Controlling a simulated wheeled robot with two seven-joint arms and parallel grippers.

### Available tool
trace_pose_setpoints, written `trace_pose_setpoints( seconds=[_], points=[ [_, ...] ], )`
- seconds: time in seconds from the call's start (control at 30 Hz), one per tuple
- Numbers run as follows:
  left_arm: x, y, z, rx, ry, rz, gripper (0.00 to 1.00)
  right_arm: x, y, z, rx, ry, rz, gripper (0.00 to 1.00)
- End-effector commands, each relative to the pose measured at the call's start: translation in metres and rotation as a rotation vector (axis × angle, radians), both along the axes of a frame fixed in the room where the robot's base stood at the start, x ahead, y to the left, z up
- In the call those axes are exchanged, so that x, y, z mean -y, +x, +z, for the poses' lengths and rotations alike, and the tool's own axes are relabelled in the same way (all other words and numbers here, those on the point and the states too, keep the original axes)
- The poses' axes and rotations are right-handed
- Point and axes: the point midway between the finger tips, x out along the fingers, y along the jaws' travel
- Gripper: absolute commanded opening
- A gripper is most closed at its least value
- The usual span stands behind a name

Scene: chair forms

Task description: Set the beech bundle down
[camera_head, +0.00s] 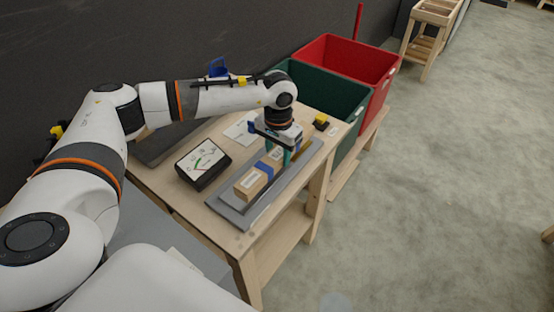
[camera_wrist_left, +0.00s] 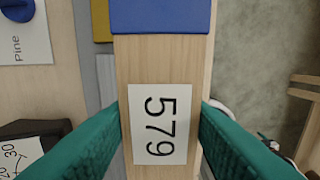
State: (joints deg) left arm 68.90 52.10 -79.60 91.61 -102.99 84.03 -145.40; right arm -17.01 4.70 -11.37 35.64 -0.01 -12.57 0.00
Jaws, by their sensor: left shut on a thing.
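The beech bundle (camera_head: 253,182) is a pale wooden block with blue bands, over a grey metal plate (camera_head: 226,203) on the wooden table. In the left wrist view the bundle (camera_wrist_left: 188,73) carries a white label reading 579 and a blue band. My left gripper (camera_head: 284,156), with green fingers, is shut on the bundle from above, one finger on each side. I cannot tell whether the bundle touches the plate. My right gripper is not in view.
A tilted display with a dial (camera_head: 203,163) stands left of the plate. A small yellow and black item (camera_head: 321,122) lies at the table's back. A green bin (camera_head: 335,92) and a red bin (camera_head: 352,62) stand beyond. A card reading Pine (camera_wrist_left: 27,40) lies on the table.

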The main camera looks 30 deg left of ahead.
Motion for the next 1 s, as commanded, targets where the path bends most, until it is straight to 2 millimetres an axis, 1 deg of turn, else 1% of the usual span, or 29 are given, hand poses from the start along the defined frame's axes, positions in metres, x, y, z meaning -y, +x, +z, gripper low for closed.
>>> trace_pose_setpoints(
  seconds=[0.17, 0.33, 0.4, 0.57, 0.7, 0.73, 0.83, 1.0],
  points=[
    [0.0, 0.0, -0.014, -0.002, 0.0, -0.001, 0.1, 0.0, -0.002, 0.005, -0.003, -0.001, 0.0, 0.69],
    [0.001, 0.0, -0.037, -0.001, 0.0, -0.001, 0.1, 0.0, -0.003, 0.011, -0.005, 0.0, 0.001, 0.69],
    [0.001, 0.0, -0.04, 0.001, 0.0, -0.001, 0.1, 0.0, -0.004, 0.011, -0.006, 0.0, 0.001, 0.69],
    [0.001, 0.0, -0.04, 0.002, 0.0, -0.001, 0.1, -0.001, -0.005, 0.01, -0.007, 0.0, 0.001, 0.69],
    [0.001, 0.0, -0.045, 0.002, 0.0, -0.001, 0.1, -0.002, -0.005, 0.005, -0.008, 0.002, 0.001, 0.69],
    [0.0, 0.0, -0.043, 0.0, 0.0, -0.001, 0.47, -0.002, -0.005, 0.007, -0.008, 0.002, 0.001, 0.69],
    [0.0, 0.0, -0.043, 0.0, 0.0, 0.0, 0.63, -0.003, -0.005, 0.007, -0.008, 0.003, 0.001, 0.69],
    [0.0, 0.0, -0.043, 0.0, 0.0, 0.0, 0.63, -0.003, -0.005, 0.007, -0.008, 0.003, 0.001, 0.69]
  ],
)
